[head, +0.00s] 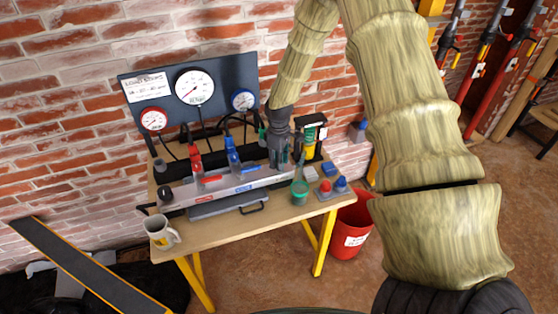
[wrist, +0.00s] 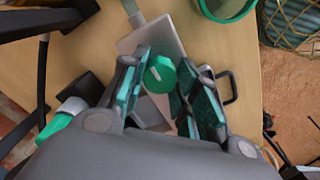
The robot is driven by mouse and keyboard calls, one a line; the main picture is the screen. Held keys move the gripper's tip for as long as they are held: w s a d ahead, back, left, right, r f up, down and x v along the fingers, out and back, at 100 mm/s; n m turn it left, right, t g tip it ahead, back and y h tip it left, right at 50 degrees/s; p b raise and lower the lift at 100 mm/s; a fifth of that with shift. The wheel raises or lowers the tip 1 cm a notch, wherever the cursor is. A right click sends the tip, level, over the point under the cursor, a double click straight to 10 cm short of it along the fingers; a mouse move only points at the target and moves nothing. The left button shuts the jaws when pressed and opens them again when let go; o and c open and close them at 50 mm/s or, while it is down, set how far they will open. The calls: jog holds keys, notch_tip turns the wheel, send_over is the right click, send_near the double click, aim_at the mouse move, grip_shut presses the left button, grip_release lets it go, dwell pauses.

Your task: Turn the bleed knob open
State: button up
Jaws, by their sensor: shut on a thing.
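The bleed knob (wrist: 160,75) is a round green knob with a pale mark on its top, seen in the wrist view between my fingers. My gripper (wrist: 158,90) points down over it, and its two teal-padded fingers are shut on the knob's sides. In the head view my gripper (head: 279,163) is at the right part of the grey manifold bar (head: 236,188) on the bench, and it hides the knob there. How far the knob is turned I cannot tell.
Red-handled (head: 195,157) and blue-handled (head: 232,152) valves stand left of my gripper. A gauge board (head: 218,85) is behind. A green cup (head: 299,192) and a button box (head: 332,190) stand to the right, a mug (head: 159,232) at the front left.

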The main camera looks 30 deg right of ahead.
jog(key=o, duration=1)
jog(key=shift+o, duration=0.2)
notch_tip(320, 180, up, 12)
jog(key=shift+d, duration=0.15)
dwell(0.5)
